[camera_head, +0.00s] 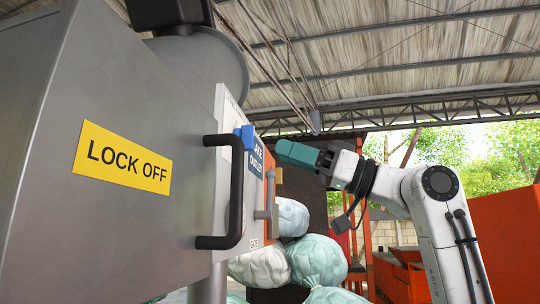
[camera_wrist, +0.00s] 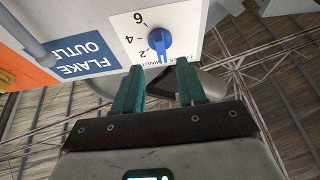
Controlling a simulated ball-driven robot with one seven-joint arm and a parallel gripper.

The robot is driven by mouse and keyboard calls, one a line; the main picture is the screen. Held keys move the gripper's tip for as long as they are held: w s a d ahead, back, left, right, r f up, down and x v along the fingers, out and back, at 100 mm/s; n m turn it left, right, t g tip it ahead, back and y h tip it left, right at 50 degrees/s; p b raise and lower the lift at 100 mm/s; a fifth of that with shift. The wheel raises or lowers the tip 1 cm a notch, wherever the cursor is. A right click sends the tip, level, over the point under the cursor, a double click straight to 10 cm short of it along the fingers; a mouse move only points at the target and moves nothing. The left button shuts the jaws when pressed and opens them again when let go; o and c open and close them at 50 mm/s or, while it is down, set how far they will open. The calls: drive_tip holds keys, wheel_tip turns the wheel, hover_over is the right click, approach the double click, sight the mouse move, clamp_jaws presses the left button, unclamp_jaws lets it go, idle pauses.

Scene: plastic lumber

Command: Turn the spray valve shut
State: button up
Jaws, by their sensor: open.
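The spray valve is a blue knob (camera_wrist: 158,40) on a white dial plate marked 2, 4 and 6, upside down in the wrist view. Its narrow handle points down in that picture, to the right of the 2. The knob also shows side-on in the head view (camera_head: 247,136), on the edge of the grey machine. My gripper (camera_wrist: 159,70) is open, with its green fingers apart and nothing between them. The fingertips appear just below the knob in the wrist view; contact cannot be told. In the head view my gripper (camera_head: 279,150) is right of the knob, with a small gap.
A black handle (camera_head: 235,195) sticks out from the grey machine near a yellow LOCK OFF sign (camera_head: 124,157). A blue FLAKE OUTLET sign (camera_wrist: 85,55) is beside the dial. Stuffed bags (camera_head: 317,260) lie below my arm. Orange containers (camera_head: 505,235) stand at right.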

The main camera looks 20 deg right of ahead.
drive_tip(key=shift+b+v, duration=0.45)
drive_tip(key=shift+v, duration=1.6)
